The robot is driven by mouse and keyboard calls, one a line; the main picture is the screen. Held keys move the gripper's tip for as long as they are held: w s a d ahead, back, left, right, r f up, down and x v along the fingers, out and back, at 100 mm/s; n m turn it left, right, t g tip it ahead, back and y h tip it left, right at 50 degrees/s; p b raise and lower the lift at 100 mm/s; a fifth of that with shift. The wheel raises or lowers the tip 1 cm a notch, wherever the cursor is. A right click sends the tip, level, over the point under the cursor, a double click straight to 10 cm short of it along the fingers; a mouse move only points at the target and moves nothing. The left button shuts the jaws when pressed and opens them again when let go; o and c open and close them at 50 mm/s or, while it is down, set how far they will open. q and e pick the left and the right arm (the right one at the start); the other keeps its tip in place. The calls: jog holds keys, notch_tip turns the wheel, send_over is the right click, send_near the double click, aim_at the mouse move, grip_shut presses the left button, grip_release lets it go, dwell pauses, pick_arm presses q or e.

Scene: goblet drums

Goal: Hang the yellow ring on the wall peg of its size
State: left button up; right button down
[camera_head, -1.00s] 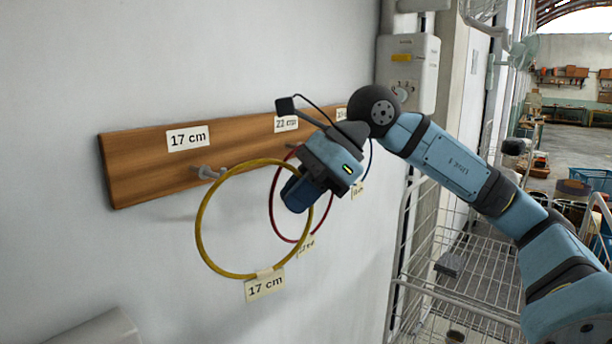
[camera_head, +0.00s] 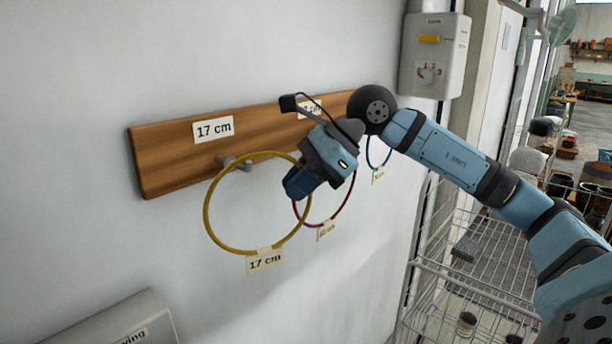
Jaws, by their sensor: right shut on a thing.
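The yellow ring (camera_head: 208,219), with a 17 cm tag (camera_head: 265,261) at its bottom, is upright in front of the wall. My right gripper (camera_head: 293,185) is shut on its right side. The wall peg under the 17 cm label (camera_head: 213,129) is a short grey peg (camera_head: 231,162) on the wooden board's left part. The ring's upper left edge overlaps this peg in the picture; I cannot tell whether the peg passes through it. My gripper's fingertips are partly hidden by its body. My left gripper is not in view.
A red ring (camera_head: 348,196) hangs behind my right gripper, its peg hidden. A blue ring (camera_head: 388,157) hangs farther right, partly behind my arm. The wooden board (camera_head: 165,155) runs along the wall. A grey box (camera_head: 120,325) is at lower left, a wire rack (camera_head: 440,285) at right.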

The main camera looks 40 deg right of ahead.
jog(key=w+f+p, duration=0.2)
jog(key=w, duration=0.4)
jog(key=shift+a, duration=0.25)
dwell(0.4)
dwell(0.6)
jog(key=c, duration=1.2)
grip_release()
jog(key=shift+o, duration=0.2)
jog(key=b+v, duration=0.2)
jog(key=v, duration=1.1)
jog(key=shift+s+d+r+b, duration=0.2)
jog(key=shift+r+b, duration=0.1)
